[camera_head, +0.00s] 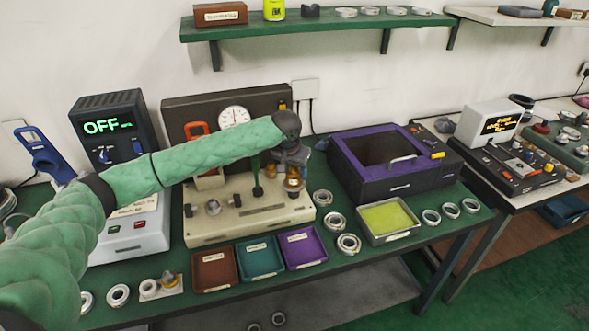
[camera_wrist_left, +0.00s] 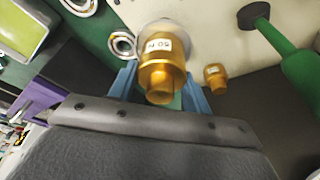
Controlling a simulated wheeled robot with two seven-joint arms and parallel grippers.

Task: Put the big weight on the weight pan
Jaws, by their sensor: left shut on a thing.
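The big brass weight (camera_wrist_left: 162,48), with a white label, is between the blue fingers of my left gripper (camera_wrist_left: 160,92) in the left wrist view. The gripper is shut on it. In the head view, my left gripper (camera_head: 292,158) is over the right end of the beige tester base, with brass (camera_head: 293,184) showing just below it. A pale round disc, apparently the weight pan (camera_wrist_left: 184,32), shows partly behind the weight; whether they touch cannot be told. A smaller brass weight (camera_wrist_left: 215,76) is beside the held one. My right gripper is out of view.
The beige base (camera_head: 235,226) carries a green lever (camera_wrist_left: 300,75) near the gripper. Brown (camera_head: 214,285), teal (camera_head: 261,275) and purple (camera_head: 302,263) trays lie in front. Bearing rings (camera_head: 348,244) and a purple-rimmed box (camera_head: 440,180) are to the right.

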